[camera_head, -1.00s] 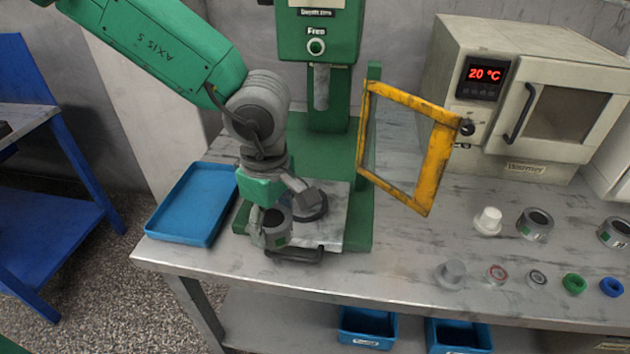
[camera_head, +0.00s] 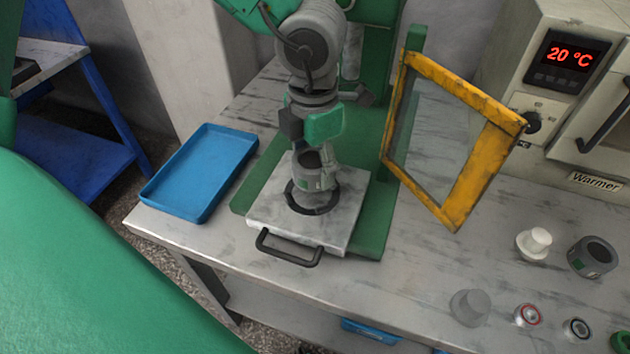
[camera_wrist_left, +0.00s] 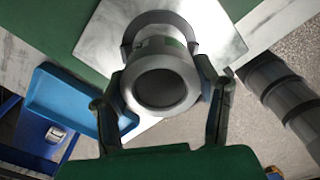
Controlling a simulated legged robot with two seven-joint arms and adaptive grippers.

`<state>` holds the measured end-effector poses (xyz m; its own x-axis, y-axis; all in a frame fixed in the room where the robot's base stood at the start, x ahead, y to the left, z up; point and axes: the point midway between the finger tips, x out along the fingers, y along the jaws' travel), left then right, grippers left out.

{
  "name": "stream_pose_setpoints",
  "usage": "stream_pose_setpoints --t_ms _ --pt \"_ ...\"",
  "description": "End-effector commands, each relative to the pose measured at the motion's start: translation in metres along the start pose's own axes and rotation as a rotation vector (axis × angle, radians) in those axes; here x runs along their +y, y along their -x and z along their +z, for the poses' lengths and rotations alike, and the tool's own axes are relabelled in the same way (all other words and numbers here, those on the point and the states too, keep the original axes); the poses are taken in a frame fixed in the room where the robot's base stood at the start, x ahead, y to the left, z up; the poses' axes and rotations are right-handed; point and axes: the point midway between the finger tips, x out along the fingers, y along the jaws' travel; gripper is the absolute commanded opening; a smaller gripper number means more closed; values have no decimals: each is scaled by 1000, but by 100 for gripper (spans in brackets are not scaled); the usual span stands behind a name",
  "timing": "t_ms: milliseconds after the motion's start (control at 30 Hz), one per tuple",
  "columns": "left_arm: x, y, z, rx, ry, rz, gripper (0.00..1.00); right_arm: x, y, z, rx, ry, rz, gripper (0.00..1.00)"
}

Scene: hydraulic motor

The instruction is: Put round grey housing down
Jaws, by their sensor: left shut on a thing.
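The round grey housing (camera_head: 312,172) is held upright over the metal plate of the green press, at the black ring (camera_head: 300,198). I cannot tell whether it touches the ring. My left gripper (camera_head: 314,168) is shut on the housing. In the left wrist view the housing (camera_wrist_left: 160,88) shows its dark round opening, with the fingers of my left gripper (camera_wrist_left: 163,92) on both sides. The metal plate (camera_head: 345,215) has a black handle (camera_head: 290,250) at its front. My right gripper is not in view.
A yellow-framed guard (camera_head: 468,190) stands open right of the plate. An empty blue tray (camera_head: 185,208) lies on the left. At right are a white part (camera_head: 534,243), another grey housing (camera_head: 592,258) and small rings. The warmer (camera_head: 560,110) stands behind them.

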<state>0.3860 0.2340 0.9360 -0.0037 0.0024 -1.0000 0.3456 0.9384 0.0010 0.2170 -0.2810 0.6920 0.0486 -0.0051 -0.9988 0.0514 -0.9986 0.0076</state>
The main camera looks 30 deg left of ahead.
Motion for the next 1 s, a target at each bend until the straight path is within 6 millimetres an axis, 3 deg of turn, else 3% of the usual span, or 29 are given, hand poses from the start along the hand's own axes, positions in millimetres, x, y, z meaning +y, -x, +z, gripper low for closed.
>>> stream_pose_setpoints --t_ms 367,700,733,767,1000 --pt "1 -42 0 -1 -1 -1 13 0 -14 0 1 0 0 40" --pt "1 -43 0 -2 -2 -1 13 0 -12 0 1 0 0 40" --pt "1 -43 0 -1 -2 -1 67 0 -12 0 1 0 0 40" --pt "1 -43 0 -1 -2 -1 77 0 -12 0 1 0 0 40" --pt "1 -43 0 -2 -1 -1 77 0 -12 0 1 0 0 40"
